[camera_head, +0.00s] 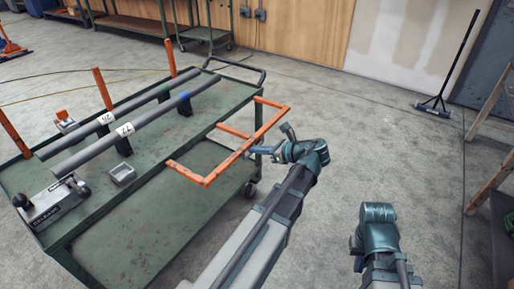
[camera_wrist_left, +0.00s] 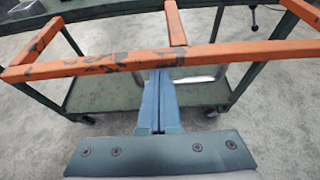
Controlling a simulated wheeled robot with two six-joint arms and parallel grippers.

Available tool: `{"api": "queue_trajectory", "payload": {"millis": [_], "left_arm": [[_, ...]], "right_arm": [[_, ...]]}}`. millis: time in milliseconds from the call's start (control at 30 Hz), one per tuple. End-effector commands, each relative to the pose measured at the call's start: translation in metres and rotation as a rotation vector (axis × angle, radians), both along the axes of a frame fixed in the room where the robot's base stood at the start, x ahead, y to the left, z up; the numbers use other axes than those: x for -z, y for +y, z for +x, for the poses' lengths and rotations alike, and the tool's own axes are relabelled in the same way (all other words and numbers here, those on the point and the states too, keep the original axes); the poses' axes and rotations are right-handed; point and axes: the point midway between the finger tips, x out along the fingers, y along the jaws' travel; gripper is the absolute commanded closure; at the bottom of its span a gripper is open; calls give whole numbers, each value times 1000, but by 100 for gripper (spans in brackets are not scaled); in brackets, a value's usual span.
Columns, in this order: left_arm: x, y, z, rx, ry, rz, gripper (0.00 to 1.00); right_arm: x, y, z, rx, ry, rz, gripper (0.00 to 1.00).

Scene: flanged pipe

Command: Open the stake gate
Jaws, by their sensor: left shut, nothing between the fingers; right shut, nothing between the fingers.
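The stake gate is an orange bar frame (camera_head: 243,154) with worn paint. It sticks out roughly level from the right side of the green cart (camera_head: 205,165). My left gripper (camera_head: 256,150) is shut and empty at the frame's outer long bar. In the left wrist view the outer bar (camera_wrist_left: 100,63) crosses the picture just beyond my shut blue fingers (camera_wrist_left: 160,85). The fingertips end at the bar's near edge; I cannot tell whether they touch it or reach under it. My right gripper (camera_head: 355,245) is shut and empty, low at the right, away from the cart.
Two grey pipes (camera_head: 130,125) with tags lie on supports on the cart top. Orange stakes (camera_head: 102,89) stand along its far side. A grey block with a knob (camera_head: 52,202) and a small tray (camera_head: 121,174) sit at the near end.

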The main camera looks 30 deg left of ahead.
Motion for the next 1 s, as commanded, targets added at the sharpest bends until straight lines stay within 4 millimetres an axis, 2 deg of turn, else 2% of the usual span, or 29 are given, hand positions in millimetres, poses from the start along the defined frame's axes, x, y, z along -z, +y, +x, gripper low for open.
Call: {"api": "queue_trajectory", "payload": {"millis": [33,533,700,1000], "left_arm": [[-10,1,0,0,1,-10,100],[-59,6,1,-1,19,-244,100],[-68,9,1,-2,22,-283,100],[-78,13,1,-1,22,-287,100]], "right_arm": [[-12,0,0,0,0,1,100],[-106,1,-1,2,2,7,100],[-121,1,0,2,2,7,100],[-132,1,-1,2,2,7,100]]}}
